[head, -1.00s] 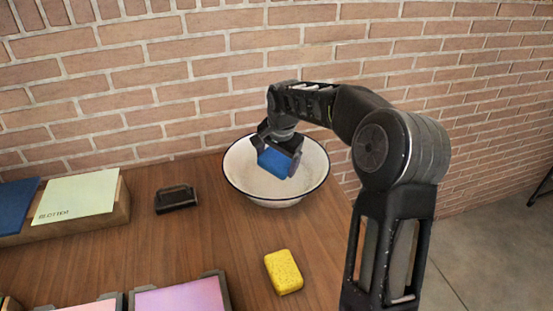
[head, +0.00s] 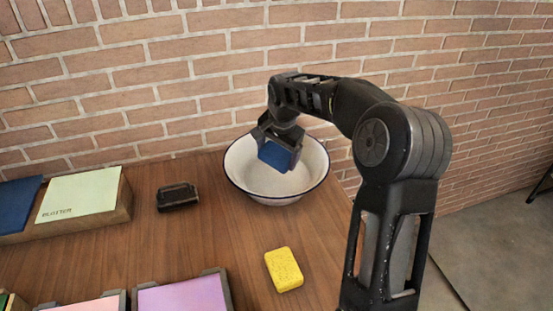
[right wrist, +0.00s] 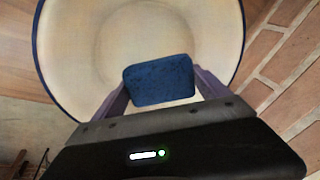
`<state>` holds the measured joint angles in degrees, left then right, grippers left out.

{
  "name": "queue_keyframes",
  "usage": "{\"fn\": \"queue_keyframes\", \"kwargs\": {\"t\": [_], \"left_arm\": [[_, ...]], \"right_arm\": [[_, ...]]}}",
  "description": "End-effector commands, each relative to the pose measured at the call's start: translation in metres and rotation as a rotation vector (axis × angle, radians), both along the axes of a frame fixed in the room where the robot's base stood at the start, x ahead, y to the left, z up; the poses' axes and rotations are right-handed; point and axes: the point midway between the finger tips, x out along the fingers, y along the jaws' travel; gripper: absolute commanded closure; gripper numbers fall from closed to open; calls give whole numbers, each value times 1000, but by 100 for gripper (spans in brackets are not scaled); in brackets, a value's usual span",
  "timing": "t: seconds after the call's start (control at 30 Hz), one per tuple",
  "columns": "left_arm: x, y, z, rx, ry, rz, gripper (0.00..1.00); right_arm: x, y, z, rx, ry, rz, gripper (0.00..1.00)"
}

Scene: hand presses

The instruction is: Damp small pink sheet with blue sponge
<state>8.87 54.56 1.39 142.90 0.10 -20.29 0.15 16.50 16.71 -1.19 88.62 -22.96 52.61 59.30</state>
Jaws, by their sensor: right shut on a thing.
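My right gripper (head: 277,150) is shut on the blue sponge (head: 275,156) and holds it over the white bowl with the dark rim. In the right wrist view the blue sponge (right wrist: 159,80) sits between the two fingers, with the bowl's inside (right wrist: 140,30) behind it. A pink sheet (head: 90,306) shows at the bottom edge, cut off by the frame, so its full size is hidden. A purple-pink sheet (head: 183,296) lies to its right in a dark frame. My left gripper is not in view.
The white bowl (head: 310,180) stands at the table's back right near the brick wall. A yellow sponge (head: 284,270) and a dark block-shaped tool (head: 177,196) lie on the wooden table. A pale green sheet (head: 82,195) and a blue sheet (head: 16,204) rest at left. The table's middle is clear.

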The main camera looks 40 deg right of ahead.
Motion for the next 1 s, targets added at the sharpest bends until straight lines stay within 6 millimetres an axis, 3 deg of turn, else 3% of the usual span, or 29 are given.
{"fn": "queue_keyframes", "kwargs": {"t": [0.63, 1.0], "left_arm": [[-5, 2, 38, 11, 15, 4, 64], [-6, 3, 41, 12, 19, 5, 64]], "right_arm": [[0, 0, 60, -1, -1, 0, 47], [0, 0, 67, 0, -1, 0, 47]]}}
